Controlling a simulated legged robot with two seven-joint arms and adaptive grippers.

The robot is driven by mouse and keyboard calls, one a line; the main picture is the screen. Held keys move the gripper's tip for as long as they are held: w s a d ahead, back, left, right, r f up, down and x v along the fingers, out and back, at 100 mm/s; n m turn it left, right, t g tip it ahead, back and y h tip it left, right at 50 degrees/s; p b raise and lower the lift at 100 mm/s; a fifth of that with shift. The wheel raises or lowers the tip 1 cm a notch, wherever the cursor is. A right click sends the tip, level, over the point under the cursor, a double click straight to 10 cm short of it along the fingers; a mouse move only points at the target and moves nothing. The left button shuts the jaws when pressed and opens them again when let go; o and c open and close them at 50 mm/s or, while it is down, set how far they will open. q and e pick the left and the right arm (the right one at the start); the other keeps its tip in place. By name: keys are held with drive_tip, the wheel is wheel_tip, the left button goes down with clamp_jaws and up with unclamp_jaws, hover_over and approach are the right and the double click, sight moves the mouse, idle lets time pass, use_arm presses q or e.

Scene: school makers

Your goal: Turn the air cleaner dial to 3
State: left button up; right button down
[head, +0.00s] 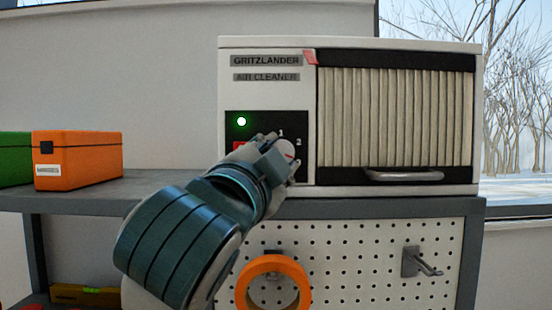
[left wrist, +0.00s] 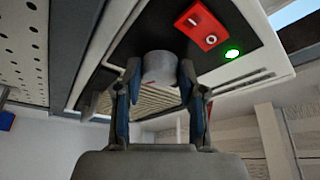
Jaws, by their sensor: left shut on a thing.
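The air cleaner (head: 398,191) is a white box with a pleated filter, standing on a grey shelf. Its black control panel (head: 303,120) carries a lit green light (head: 241,121), a red switch (head: 238,147) and a dial (head: 288,150) with the numbers 1 and 2 visible beside it. My left gripper (head: 278,152) is at the dial and covers part of the panel. In the left wrist view the grey round dial (left wrist: 159,68) sits between the two fingers (left wrist: 160,95), with a small red mark on it. The number 3 is hidden. My right gripper is not in view.
An orange case (head: 80,165) and a green case (head: 14,160) stand on the shelf at left. Below is a pegboard (head: 350,270) with an orange tape roll (head: 246,285) and a hook (head: 412,262). A metal handle (head: 404,175) is at the filter's bottom.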

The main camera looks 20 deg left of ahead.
use_arm(q)
drive_tip(key=shift+w+f+m+g, duration=0.1)
drive_tip(key=shift+m+g, duration=0.2)
drive_tip(key=shift+m, duration=0.5)
drive_tip(key=o, duration=1.1)
drive_tip(key=shift+o, duration=0.2)
drive_tip(key=shift+w, duration=0.25)
drive_tip(key=s+f, duration=0.2)
drive_tip(key=s, duration=0.9)
drive_tip(key=shift+s+a+f, duration=0.2)
drive_tip(key=shift+s+a, duration=0.1)
drive_tip(key=shift+a, duration=0.15)
drive_tip(key=shift+w, duration=0.1)
